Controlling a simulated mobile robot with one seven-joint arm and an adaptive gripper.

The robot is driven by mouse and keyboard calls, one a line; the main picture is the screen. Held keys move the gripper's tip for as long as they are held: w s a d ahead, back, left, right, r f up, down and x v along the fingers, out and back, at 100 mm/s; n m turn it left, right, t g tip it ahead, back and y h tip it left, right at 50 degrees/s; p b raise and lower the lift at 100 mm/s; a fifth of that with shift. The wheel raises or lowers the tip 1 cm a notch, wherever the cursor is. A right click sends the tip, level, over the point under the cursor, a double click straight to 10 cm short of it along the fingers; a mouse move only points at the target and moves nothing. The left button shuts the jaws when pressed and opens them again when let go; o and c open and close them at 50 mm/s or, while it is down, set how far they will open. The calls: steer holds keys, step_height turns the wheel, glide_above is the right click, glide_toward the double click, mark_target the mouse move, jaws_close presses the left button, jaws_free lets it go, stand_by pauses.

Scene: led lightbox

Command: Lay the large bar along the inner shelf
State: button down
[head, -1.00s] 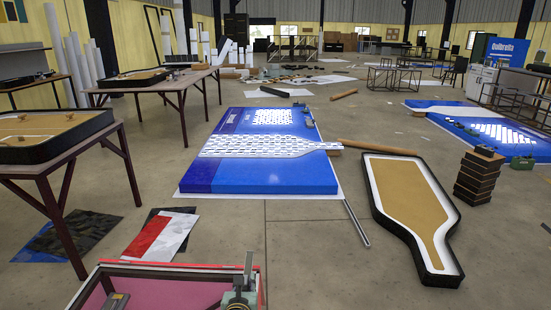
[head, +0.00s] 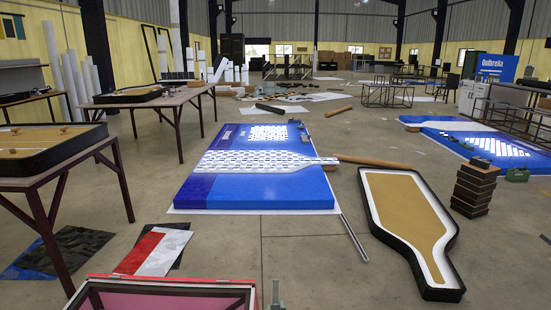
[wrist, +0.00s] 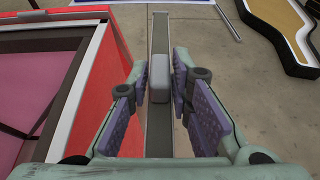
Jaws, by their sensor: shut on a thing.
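A long grey bar (wrist: 161,50) runs straight ahead from between the fingers of my gripper (wrist: 160,105) in the wrist view. The box's red side (wrist: 115,100) stands just left of my gripper in the wrist view. Most of the box's inside is cut off, and I cannot make out the inner shelf.
A thin metal bar (head: 353,238) lies on the floor beside a blue panel (head: 260,192). A black bottle-shaped frame (head: 447,268) lies to the right, near a dark stack (head: 472,190). A table (head: 60,170) stands at left.

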steer(key=shift+r+p, duration=1.85)
steer(key=shift+p, duration=0.35)
steer(key=shift+f, duration=0.2)
